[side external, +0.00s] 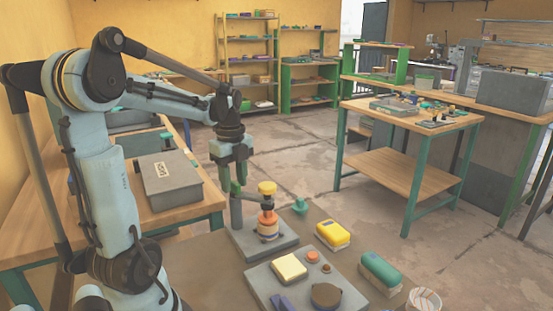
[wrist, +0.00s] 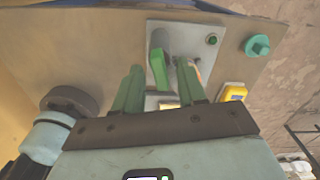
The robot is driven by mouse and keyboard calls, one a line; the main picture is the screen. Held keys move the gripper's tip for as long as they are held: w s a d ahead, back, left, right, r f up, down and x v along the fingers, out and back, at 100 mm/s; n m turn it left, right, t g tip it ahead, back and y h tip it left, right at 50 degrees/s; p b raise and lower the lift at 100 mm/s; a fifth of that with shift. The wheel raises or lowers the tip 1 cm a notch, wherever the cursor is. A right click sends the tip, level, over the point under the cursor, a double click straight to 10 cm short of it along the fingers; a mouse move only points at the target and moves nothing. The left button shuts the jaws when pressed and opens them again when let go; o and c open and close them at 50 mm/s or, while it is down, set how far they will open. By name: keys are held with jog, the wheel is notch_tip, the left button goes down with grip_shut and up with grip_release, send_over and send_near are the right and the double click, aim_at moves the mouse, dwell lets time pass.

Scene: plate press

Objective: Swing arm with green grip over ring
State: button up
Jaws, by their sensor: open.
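A grey press plate (side external: 285,243) carries an upright grey post (side external: 236,212). My gripper (side external: 237,184) points down above the post, left of the stack. In the wrist view the green grip (wrist: 158,70) shows between the open green fingers of my gripper (wrist: 159,67). Contact cannot be told. The right finger partly hides the stack.
A yellow box (side external: 333,235), a green case (side external: 380,272) and a teal knob (side external: 300,206) lie to the right. A grey box (side external: 168,180) sits on the left bench.

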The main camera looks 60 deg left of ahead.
notch_tip(320, 180, up, 12)
dwell(0.6)
